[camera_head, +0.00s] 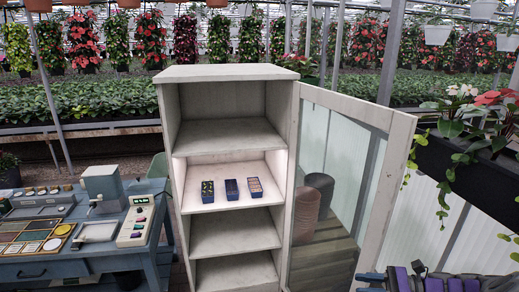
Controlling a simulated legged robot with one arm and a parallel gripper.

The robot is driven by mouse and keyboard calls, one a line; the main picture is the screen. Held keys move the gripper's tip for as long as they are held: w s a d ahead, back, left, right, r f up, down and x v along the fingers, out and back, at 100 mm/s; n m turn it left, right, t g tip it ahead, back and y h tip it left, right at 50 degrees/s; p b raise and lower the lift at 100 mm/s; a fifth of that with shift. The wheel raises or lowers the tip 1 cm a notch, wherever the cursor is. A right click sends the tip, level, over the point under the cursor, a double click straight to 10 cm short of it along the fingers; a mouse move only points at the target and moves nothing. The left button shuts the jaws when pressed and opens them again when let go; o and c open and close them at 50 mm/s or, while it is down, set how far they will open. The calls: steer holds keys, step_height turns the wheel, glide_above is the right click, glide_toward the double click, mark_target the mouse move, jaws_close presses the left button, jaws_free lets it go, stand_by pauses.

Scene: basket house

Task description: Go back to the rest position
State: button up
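No gripper that I can make out shows in the head view. The tall pale grey cabinet (222,73) stands upright ahead of me, a little left of the middle. Its glass door (397,160) is swung open to the right. The boxes are apart from each other. The shelves above and below look empty.
A blue-grey workbench (80,265) with devices stands at the left. Blue and purple parts (440,283) are cut off at the lower right; I cannot tell what they are. A dark planter (450,170) is at the right. Plant beds (80,105) line the back.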

steer(key=s+a+r+n+g+h, duration=0.4)
steer(key=s+a+n, duration=0.25)
steer(key=a, duration=0.45)
steer(key=s+a+r+n+g+h, duration=0.4)
steer(key=s+a, duration=0.3)
steer(key=a, duration=0.4)
steer(key=s+d+f+n+h+b, duration=0.1)
steer(key=s+d+n+h, duration=0.2)
steer(key=s, duration=0.5)
steer(key=s+d+f+n+t+h, duration=0.1)
steer(key=s+d+f+n+h, duration=0.1)
steer(key=s+n+h, duration=0.3)
steer(key=shift+s+d+t+b, duration=0.35)
steer(key=shift+s+d, duration=0.3)
steer(key=shift+s, duration=1.6)
steer(key=shift+a, duration=0.4)
steer(key=shift+d, duration=0.25)
